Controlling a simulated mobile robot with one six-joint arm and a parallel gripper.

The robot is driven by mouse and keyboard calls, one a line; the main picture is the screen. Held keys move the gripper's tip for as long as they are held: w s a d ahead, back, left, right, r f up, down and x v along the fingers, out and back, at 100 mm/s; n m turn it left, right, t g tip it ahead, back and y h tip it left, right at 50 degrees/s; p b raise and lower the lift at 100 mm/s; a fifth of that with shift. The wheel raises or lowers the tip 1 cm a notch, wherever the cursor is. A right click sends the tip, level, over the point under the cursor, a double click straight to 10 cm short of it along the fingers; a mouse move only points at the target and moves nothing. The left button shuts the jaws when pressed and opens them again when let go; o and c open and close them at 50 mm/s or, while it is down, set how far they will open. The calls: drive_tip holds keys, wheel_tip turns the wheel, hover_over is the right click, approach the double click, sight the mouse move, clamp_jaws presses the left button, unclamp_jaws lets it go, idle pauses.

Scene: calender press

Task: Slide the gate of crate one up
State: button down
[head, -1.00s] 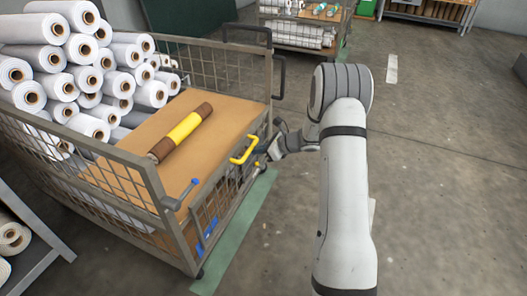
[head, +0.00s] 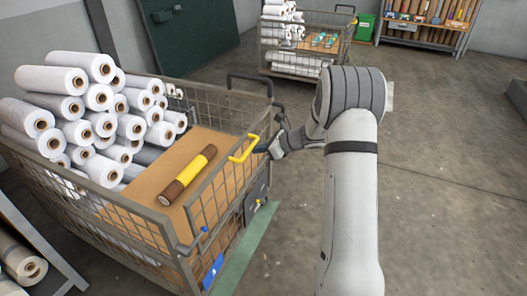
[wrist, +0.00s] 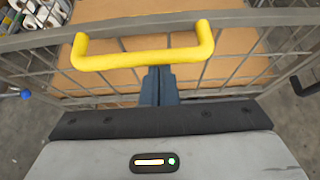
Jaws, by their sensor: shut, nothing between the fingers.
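The near wire-mesh crate (head: 110,205) has a gate (head: 222,190) on its right side with a yellow U-shaped handle (head: 243,149). The gate's mesh stands in front of the brown board inside, with the handle at its top. I cannot read a number on the crate. My gripper (head: 262,148) is at the handle, reaching in from the right. In the wrist view the handle (wrist: 140,59) spans across in front of my shut fingers (wrist: 158,85), whose tips end just at or under its bar. Whether they touch it I cannot tell.
A brown-and-yellow roll (head: 187,175) lies on the board (head: 155,185). White rolls (head: 100,97) are piled at the crate's left. A blue-knobbed lever (head: 203,231) is at the near corner. Another cart (head: 305,45) stands behind. Floor to the right is open.

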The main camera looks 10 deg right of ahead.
drive_tip(key=shift+w+a+r, duration=0.1)
drive_tip(key=shift+r, duration=0.15)
wheel_tip(320, 180, down, 5)
drive_tip(key=b, duration=0.4)
drive_tip(key=p+v, duration=0.4)
drive_tip(key=v, duration=0.7)
drive_tip(key=s+a+r+n+g+h+p, duration=0.25)
drive_tip(key=s+a+r+n+p, duration=0.3)
drive_tip(key=s+r, duration=0.4)
drive_tip(key=s+a+r+n+g+h+p, duration=0.1)
drive_tip(key=s+a+r+n+g+p, duration=0.3)
drive_tip(key=s+r+n, duration=0.5)
drive_tip(key=s+d+r+n+t+h+p, duration=0.1)
drive_tip(key=s+r+n+t+h+p, duration=0.1)
drive_tip(key=s+r+n+h+p, duration=0.4)
drive_tip(key=s+r+n+p, duration=0.4)
drive_tip(key=s+r, duration=0.2)
drive_tip(key=s, duration=0.3)
drive_tip(key=shift+d+r+n, duration=0.25)
drive_tip(key=shift+d+n, duration=0.1)
